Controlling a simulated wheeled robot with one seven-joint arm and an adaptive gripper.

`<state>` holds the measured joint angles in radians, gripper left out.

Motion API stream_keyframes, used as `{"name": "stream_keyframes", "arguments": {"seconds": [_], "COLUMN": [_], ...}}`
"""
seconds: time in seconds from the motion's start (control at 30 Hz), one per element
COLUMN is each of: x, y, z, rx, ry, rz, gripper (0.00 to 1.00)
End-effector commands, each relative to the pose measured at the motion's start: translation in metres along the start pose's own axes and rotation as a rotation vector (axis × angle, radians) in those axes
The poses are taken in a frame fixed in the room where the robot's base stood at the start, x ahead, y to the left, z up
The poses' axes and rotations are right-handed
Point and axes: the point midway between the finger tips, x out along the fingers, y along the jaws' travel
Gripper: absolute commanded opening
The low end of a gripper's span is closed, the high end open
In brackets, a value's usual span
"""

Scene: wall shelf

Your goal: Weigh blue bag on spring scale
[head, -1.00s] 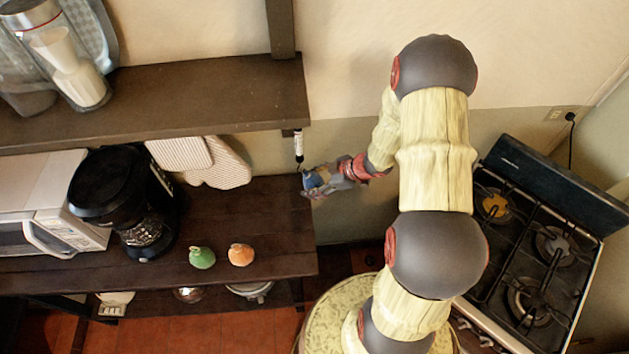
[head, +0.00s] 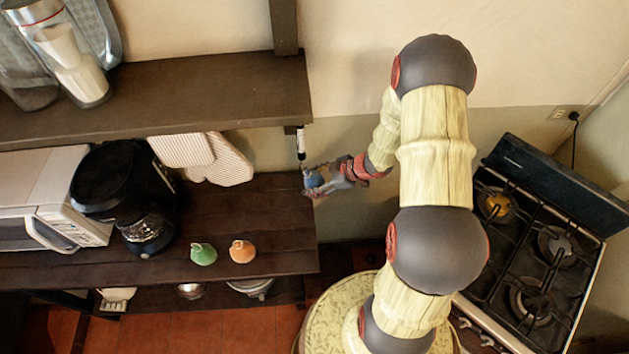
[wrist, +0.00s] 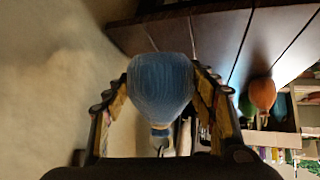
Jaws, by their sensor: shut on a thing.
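The blue bag (head: 314,179) is between the fingers of my gripper (head: 318,182), at the right end of the shelf. In the wrist view the blue bag (wrist: 160,85) fills the middle, with a finger of my gripper (wrist: 160,100) against each side. My gripper is shut on it. The spring scale (head: 301,143) is a thin white and black tube hanging from the upper shelf's right end, just above the bag. I cannot tell whether its hook touches the bag.
A green bag (head: 203,254) and an orange bag (head: 242,251) stand on the lower shelf (head: 280,220). A coffee maker (head: 120,195), a microwave (head: 50,205) and oven mitts (head: 215,160) are further left. The upper shelf (head: 200,95) overhangs. A stove (head: 540,255) stands at right.

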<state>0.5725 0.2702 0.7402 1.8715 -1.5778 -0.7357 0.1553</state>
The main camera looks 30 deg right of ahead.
Motion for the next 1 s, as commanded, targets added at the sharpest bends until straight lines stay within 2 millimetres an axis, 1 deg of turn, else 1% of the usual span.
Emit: {"name": "stream_keyframes", "arguments": {"seconds": [0.27,0.3,0.63,1.0], "x": [-0.0004,-0.0004,-0.0002,-0.0025], "y": [0.0008,0.0008,0.0004,0.0001], "z": [-0.0007,-0.0007,-0.0004,0.0002], "rx": [-0.001,-0.001,0.000,0.001], "ry": [0.001,0.001,0.001,-0.001], "rz": [0.001,0.001,0.001,0.000], "gripper": [0.14,0.58,0.77,0.77]}}
